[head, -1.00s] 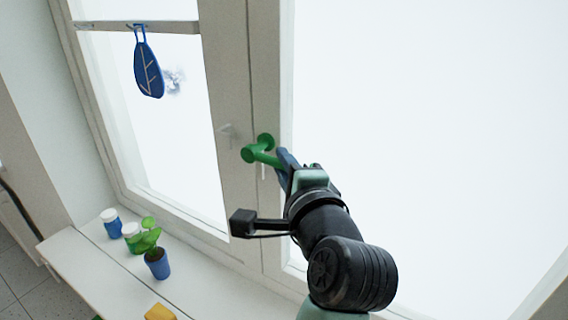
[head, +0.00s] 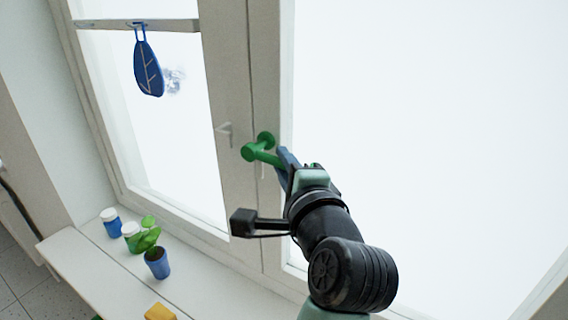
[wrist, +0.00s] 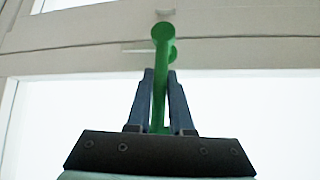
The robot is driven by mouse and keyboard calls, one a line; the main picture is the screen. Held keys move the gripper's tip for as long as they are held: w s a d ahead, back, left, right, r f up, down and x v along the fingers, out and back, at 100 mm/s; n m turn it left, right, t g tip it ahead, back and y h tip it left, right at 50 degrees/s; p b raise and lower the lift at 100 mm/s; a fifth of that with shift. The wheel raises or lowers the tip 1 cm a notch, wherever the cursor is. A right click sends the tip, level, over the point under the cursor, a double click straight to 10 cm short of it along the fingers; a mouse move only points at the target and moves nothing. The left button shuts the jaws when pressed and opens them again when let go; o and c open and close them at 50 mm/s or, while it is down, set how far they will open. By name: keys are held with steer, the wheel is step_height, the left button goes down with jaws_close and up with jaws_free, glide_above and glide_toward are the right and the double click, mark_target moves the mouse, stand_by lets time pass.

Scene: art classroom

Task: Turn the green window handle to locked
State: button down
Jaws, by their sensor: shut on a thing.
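The green window handle (head: 262,153) is mounted on the white window frame's middle upright. In the head view its lever points to the right and slightly down from the round hub, and its outer end is hidden by my gripper. My gripper (head: 285,161) is shut on the lever near that end. In the wrist view the green handle (wrist: 160,85) runs between the two blue fingers of my gripper (wrist: 160,90), with its hub beyond the fingertips.
A blue leaf ornament (head: 148,68) hangs from a bar at upper left. On the sill (head: 95,265) stand a potted plant (head: 156,262), a blue jar (head: 112,224) and a green jar (head: 131,238). A yellow block (head: 160,312) lies at the bottom edge.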

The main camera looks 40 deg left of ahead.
mark_target(257, 165)
steer(key=shift+f+m+t+y+b, duration=0.4)
steer(key=shift+f+b, duration=0.4)
steer(key=shift+b, duration=0.45)
steer(key=a+f+m+t+b, duration=0.1)
steer(key=m+t+b, duration=0.2)
steer(key=m+b, duration=0.2)
steer(key=a+f+m+t+b, duration=0.2)
steer(key=m+t+b, duration=0.2)
steer(key=m+b, duration=0.1)
steer(key=s+a+f+m+t+b, duration=0.1)
steer(key=a+f+m+t+b, duration=0.1)
steer(key=m+t+b, duration=0.2)
steer(key=shift+m+y+b, duration=0.4)
steer(key=shift+m+b, duration=0.35)
steer(key=shift+m, duration=0.15)
steer(key=m+t+h+b, duration=0.1)
steer(key=m, duration=0.1)
steer(key=a+m+t+h+b, duration=0.1)
steer(key=m+t+h, duration=0.1)
steer(key=shift+s+m+b, duration=0.2)
steer(key=shift+m+b, duration=0.1)
steer(key=shift+b, duration=0.05)
steer(key=shift+a+r+m+t+h+b, duration=0.15)
steer(key=shift+m+t+h+b, duration=0.3)
steer(key=shift+m+h, duration=0.4)
steer(key=shift+r, duration=0.15)
steer(key=c, duration=0.8)
jaws_free()
